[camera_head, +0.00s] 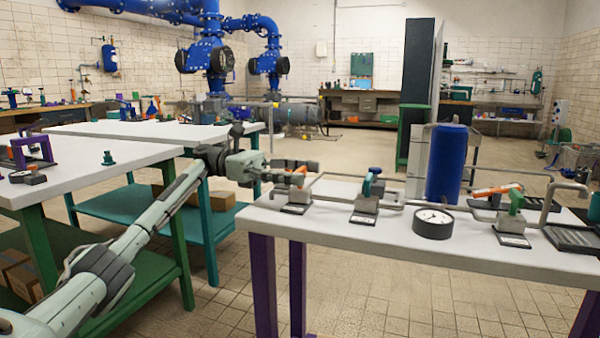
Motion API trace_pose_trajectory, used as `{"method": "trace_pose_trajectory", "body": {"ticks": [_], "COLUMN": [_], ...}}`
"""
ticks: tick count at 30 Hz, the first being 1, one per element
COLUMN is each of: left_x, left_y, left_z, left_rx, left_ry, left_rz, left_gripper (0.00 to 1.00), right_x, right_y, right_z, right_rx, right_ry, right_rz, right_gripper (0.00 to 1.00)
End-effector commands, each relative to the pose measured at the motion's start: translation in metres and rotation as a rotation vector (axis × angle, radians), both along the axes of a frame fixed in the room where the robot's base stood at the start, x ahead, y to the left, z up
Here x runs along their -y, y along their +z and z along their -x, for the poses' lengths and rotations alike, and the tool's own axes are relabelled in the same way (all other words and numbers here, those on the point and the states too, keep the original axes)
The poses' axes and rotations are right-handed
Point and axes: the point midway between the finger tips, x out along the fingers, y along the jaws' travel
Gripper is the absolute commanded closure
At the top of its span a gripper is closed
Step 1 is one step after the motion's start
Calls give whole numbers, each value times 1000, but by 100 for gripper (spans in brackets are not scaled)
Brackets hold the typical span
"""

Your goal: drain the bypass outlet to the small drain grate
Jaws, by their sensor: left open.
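My left gripper (308,171) reaches in from the left, open, at the left end of the white bench (350,235). Its fingers are beside a valve with an orange handle (298,178); I cannot tell whether they touch it. Along the grey pipe run stand a valve with a teal handle (368,184), an orange lever (497,190) and a valve with a green handle (516,200). A bent pipe outlet (548,204) at the right end comes down by a black slotted grate (577,239). Labels are too small to read, so I cannot tell which outlet is the bypass. My right gripper is out of view.
A blue tank (447,165) and a round gauge (433,223) stand mid-bench. White tables (110,157) with a purple frame (33,152) and small fittings are at left. A tall dark cabinet (416,70) stands behind. Tiled floor is open between benches.

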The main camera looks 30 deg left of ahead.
Motion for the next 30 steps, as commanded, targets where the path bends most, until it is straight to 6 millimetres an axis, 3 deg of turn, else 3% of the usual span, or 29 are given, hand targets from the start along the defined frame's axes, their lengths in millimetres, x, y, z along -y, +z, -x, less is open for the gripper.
{"method": "trace_pose_trajectory", "body": {"ticks": [5, 16, 30], "left_x": [-12, -67, -74], "left_y": [0, 1, 0], "left_z": [2, 13, 15], "left_rx": [-1, 0, 0], "left_ry": [2, 3, 0], "left_rz": [0, 1, 0], "left_gripper": [34, 34, 34], "right_x": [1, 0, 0], "right_y": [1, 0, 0], "right_z": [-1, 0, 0], "right_rx": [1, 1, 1], "right_ry": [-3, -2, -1], "right_rz": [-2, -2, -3], "right_gripper": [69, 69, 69]}}
